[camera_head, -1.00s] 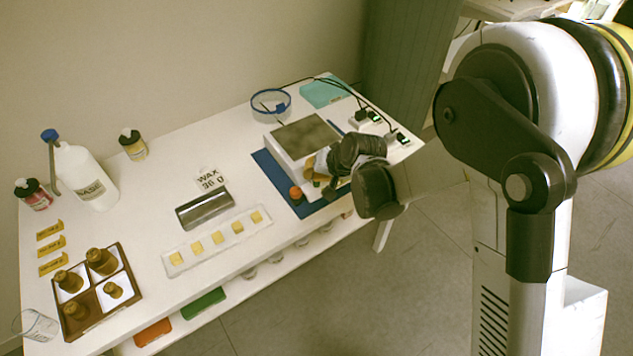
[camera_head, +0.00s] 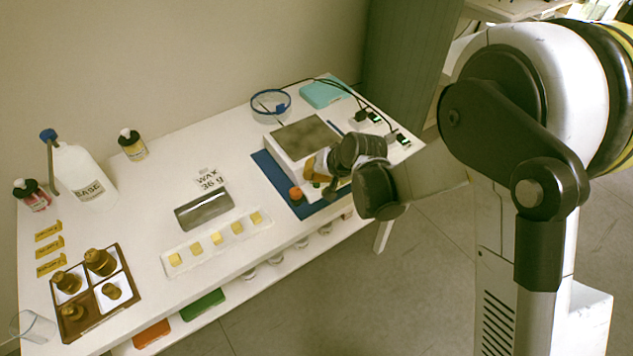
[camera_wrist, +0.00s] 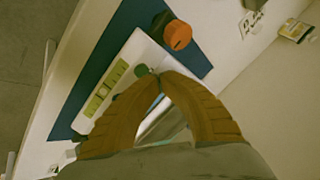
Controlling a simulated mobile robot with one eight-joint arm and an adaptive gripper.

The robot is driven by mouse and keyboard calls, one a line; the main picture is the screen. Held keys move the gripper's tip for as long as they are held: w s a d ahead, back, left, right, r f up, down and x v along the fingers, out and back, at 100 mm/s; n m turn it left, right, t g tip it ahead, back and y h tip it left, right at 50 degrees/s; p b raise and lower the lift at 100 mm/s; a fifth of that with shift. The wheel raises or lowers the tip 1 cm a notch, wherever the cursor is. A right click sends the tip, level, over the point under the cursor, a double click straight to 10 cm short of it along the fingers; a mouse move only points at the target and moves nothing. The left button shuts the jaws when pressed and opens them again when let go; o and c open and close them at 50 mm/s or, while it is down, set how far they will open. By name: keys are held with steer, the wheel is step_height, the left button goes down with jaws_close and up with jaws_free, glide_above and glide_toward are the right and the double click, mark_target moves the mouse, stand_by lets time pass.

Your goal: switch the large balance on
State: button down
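The large balance (camera_head: 297,140) is a white box with a dark square pan on top, at the right of the table. In the wrist view its white front panel (camera_wrist: 140,50) shows a yellow-green display (camera_wrist: 105,90) and a round green button (camera_wrist: 141,70). I cannot read the display. My gripper (camera_wrist: 159,77) has its two tan fingers shut, tips together, with nothing seen between them. The fingertips are right beside the green button; I cannot tell whether they touch it. In the head view my gripper (camera_head: 312,172) is over the balance's front edge, and my wrist hides part of it.
The balance stands on a blue mat (camera_head: 270,168). An orange-topped knob or container (camera_wrist: 177,35) is close to the fingertips. Sockets with black cables (camera_head: 375,118) lie behind. A grey tray (camera_head: 203,211), a strip of yellow cubes (camera_head: 217,238) and bottles stand to the left.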

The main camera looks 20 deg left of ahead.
mark_target(313, 184)
steer(key=shift+r+p, duration=1.8)
steer(key=shift+r, duration=1.2)
